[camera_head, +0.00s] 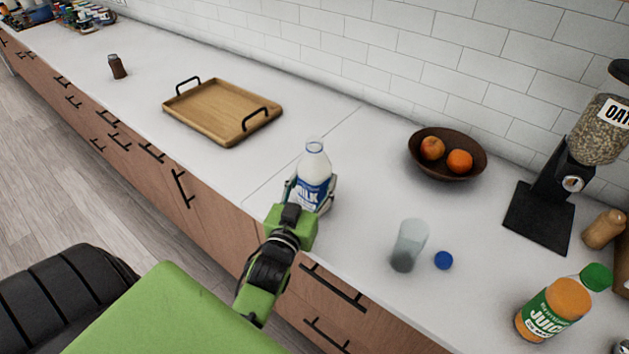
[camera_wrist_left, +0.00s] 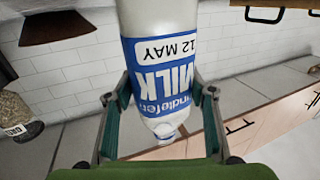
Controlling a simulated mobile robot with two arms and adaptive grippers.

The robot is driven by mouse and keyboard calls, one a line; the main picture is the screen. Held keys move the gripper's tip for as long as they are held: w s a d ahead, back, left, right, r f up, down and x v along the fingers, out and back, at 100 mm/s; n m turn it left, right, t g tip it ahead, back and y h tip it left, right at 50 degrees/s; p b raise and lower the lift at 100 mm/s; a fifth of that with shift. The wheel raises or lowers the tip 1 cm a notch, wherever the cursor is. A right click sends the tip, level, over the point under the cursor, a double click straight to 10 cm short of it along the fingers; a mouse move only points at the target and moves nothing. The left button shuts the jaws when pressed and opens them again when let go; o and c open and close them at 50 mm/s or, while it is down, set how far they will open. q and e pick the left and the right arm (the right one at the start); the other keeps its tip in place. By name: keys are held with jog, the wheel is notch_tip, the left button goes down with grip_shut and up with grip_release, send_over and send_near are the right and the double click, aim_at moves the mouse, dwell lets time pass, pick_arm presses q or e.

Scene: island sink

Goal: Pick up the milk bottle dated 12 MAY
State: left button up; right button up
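The milk bottle (camera_head: 314,170), white with a blue label, stands upright over the counter. In the left wrist view the bottle (camera_wrist_left: 162,80) appears upside down and its label reads 12 MAY. My left gripper (camera_head: 312,193) has its fingers on opposite sides of the bottle. In the left wrist view both fingers of the left gripper (camera_wrist_left: 160,88) meet the bottle's sides at the label. The bottle's base is hidden, so I cannot tell whether it touches the counter. My right gripper is not in view.
A wooden tray (camera_head: 184,114) lies behind left of the bottle. The counter around the bottle is clear.

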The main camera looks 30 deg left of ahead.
pick_arm(q)
jog(key=shift+w+a+f, duration=0.15)
jog(key=shift+w+f, duration=0.05)
jog(key=shift+f, duration=0.05)
jog(key=shift+c, duration=0.4)
jog(key=shift+r, duration=0.65)
jog(key=s+r+p, duration=0.4)
jog(key=s+r, duration=0.7)
jog(key=s, duration=0.1)
jog(key=shift+s+a+r, duration=0.3)
jog(key=shift+a, duration=0.15)
jog(key=shift+s+a+r+p, duration=0.15)
jog(key=shift+s+p, duration=0.2)
jog(key=shift+s, duration=0.3)
jog(key=shift+c, duration=0.2)
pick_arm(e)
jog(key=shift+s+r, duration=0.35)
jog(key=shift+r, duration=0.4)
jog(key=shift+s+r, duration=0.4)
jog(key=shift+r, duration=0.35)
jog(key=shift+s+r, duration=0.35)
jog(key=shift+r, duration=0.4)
